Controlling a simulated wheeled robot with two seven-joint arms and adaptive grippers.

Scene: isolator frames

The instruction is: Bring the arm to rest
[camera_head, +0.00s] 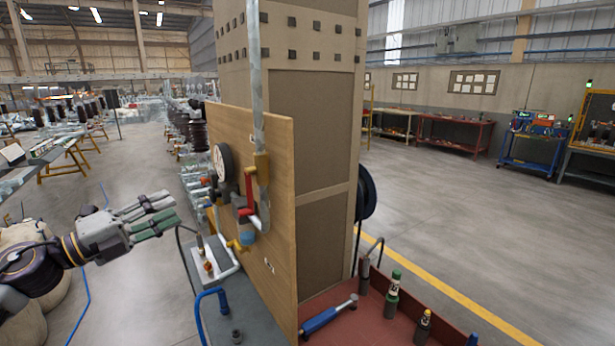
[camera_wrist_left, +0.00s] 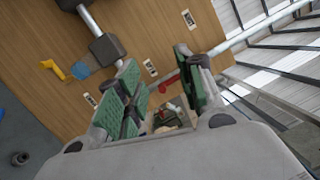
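My left gripper (camera_head: 172,212) comes in from the left, in front of the wooden board (camera_head: 282,150) and apart from it. It is open, with nothing between its green-padded fingers; the left wrist view also shows the gap between the fingers (camera_wrist_left: 157,62). The board carries a pipe with a round gauge (camera_head: 222,163), a red valve handle (camera_head: 249,190) and a yellow handle (camera_head: 240,245). In the left wrist view the red handle (camera_wrist_left: 168,83) appears beyond the finger gap. My right gripper is not in view.
A grey bench top (camera_head: 208,294) with fittings lies below the board's left side. A cardboard-coloured column (camera_head: 312,130) stands behind the board. Open floor lies left of the bench.

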